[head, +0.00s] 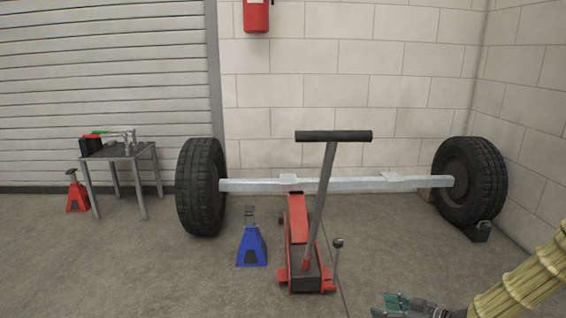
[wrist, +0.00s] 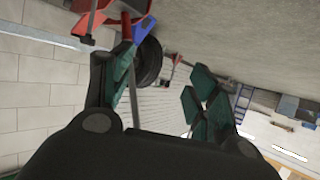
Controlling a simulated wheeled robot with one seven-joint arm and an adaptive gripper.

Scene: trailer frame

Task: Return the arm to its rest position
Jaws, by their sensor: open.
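My gripper (head: 407,304) shows at the bottom right of the head view, low in front of the floor jack and to its right. My arm (head: 525,278), in a tan ribbed cover, comes in from the right edge. In the wrist view my gripper (wrist: 160,105) has its green-padded fingers spread wide apart. Nothing is held between them. The wrist view is tilted, with the wall on the left and the floor at the top right.
A red floor jack (head: 298,240) with a tall T-handle (head: 333,136) stands under the metal axle beam (head: 345,184) between two wheels (head: 200,187) (head: 470,180). A blue jack stand (head: 251,246) is left of it. A small table (head: 117,151) and red stand (head: 77,196) are far left. Front-left floor is clear.

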